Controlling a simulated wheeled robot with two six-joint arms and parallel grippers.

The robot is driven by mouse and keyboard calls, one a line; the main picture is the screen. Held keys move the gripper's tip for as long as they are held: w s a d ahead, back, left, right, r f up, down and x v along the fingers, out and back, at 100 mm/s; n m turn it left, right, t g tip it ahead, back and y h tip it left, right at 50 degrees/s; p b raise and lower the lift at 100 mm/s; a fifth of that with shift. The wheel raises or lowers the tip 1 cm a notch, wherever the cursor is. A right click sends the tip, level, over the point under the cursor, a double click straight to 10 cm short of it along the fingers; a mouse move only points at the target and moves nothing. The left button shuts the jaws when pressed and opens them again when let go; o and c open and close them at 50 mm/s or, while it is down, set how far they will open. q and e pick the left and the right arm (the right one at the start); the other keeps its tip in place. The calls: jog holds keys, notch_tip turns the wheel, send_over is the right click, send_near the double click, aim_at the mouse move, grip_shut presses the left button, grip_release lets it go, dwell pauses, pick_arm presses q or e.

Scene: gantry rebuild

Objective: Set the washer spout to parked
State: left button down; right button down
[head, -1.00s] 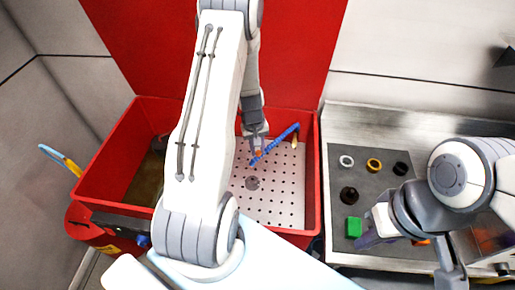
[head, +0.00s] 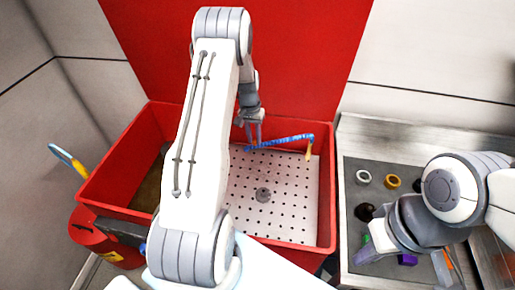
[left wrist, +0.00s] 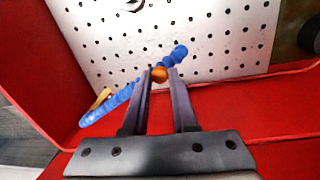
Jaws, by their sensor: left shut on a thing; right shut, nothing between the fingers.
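The washer is a red basin (head: 328,200) with a perforated light tray (head: 285,205) inside. Its blue spout (head: 290,139) lies nearly level across the picture over the back of the tray, with a yellow-orange nozzle (head: 308,151) hanging at its right end. My left gripper (head: 254,143) is at the spout's left part. In the left wrist view, its fingers (left wrist: 160,80) are shut on a small orange knob (left wrist: 160,74) at the blue spout (left wrist: 112,104). My right gripper (head: 372,252) is shut and empty over the grey mat, away from the washer.
On the right, a metal bench (head: 342,225) carries a grey mat with a white ring (head: 363,176), a yellow ring (head: 392,182), a dark part (head: 364,212) and a purple block (head: 407,259). A tall red panel (head: 310,60) stands behind the basin.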

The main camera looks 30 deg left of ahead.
pick_arm(q)
jog(key=shift+w+a+m+b, duration=0.3)
jog(key=shift+w+a+m, duration=0.3)
jog(key=shift+w+a, duration=0.35)
jog(key=c, duration=0.7)
grip_release()
jog(key=shift+d, duration=0.1)
jog(key=shift+r, duration=0.1)
notch_tip(320, 180, up, 10)
jog(key=a+b, duration=0.1)
jog(key=b, duration=0.1)
jog(key=shift+r, duration=0.15)
jog(key=shift+s, duration=0.1)
